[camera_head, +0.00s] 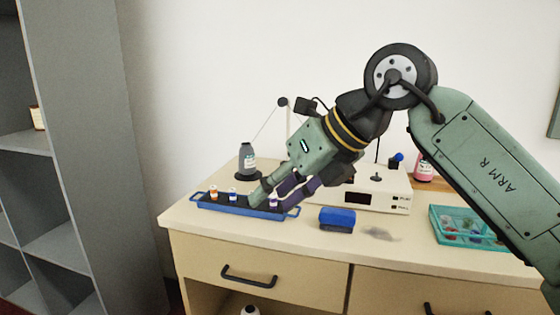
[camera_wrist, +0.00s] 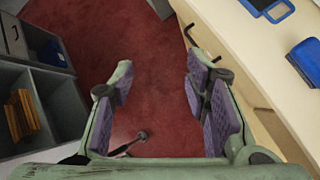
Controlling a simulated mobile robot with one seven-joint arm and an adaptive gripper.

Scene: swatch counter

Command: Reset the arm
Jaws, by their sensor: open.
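My arm reaches in from the right in the head view, bent at its wheel-like joint, with my gripper (camera_head: 272,200) pointing down to the left. In that view its fingers overlap the blue tray (camera_head: 205,206). The wrist view shows my gripper (camera_wrist: 162,75) open and empty, with its purple-padded fingers wide apart over the red floor (camera_wrist: 150,40), in front of the counter rather than over the tray.
Grey shelves (camera_head: 90,150) stand left. Floor between is mostly clear.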

